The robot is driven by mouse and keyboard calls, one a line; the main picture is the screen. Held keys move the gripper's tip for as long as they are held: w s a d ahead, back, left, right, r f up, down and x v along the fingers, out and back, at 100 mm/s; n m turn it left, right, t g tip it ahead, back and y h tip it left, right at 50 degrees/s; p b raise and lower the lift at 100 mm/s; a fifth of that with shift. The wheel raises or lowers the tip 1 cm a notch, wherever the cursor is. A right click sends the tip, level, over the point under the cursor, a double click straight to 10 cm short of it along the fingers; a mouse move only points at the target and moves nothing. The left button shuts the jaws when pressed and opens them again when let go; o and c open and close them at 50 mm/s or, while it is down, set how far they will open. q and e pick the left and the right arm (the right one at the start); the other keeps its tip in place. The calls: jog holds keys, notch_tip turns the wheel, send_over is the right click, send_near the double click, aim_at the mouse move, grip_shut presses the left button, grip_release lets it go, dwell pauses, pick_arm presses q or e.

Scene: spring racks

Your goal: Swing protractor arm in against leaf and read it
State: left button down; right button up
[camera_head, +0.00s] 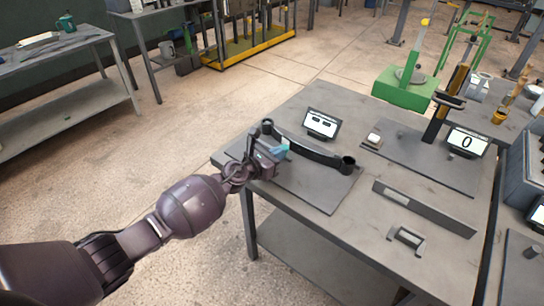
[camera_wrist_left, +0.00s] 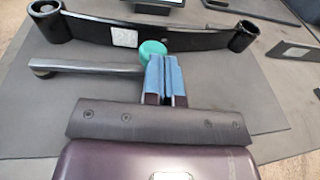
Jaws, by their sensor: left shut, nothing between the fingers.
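The leaf (camera_head: 316,154) is a black curved bar with an eye at each end, lying on a dark mat; it spans the top of the left wrist view (camera_wrist_left: 190,40). The protractor arm (camera_wrist_left: 92,67) is a grey bar on a round pivot at its left, with a teal knob (camera_wrist_left: 152,51) at its right end. A gap shows between bar and leaf. My left gripper (camera_head: 277,153) is shut and empty, its blue fingertips (camera_wrist_left: 163,72) at the knob's near side. I cannot tell whether they touch it. A small display (camera_head: 322,123) behind the leaf shows dashes. My right gripper is out of view.
On the same table (camera_head: 300,108), a second display (camera_head: 467,142) reads 0 beside a post on a dark plate. A long dark strip (camera_head: 423,209) and a small bracket (camera_head: 406,238) lie at the front right. A green-based stand (camera_head: 404,90) is behind.

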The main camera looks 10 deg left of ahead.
pick_arm(q)
jog(key=w+d+n+y+p, duration=0.1)
jog(key=w+d+n+t+y+p, duration=0.1)
jog(key=p, duration=0.1)
jog(key=shift+w+d+r, duration=0.1)
jog(key=shift+d+r, duration=0.05)
jog(key=shift+r, duration=0.15)
jog(key=shift+w+d+f+n+t+y, duration=0.15)
jog(key=shift+w+n+t+y, duration=0.2)
jog(key=shift+y, duration=0.25)
jog(key=shift+w+d+f, duration=0.1)
jog(key=shift+w, duration=0.05)
jog(key=shift+w+d+r+b, duration=0.15)
jog(key=shift+r+b, duration=0.15)
jog(key=shift+b, duration=0.2)
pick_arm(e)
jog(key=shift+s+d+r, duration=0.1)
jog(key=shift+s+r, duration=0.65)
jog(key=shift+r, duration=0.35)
pick_arm(q)
jog(key=shift+r, duration=0.1)
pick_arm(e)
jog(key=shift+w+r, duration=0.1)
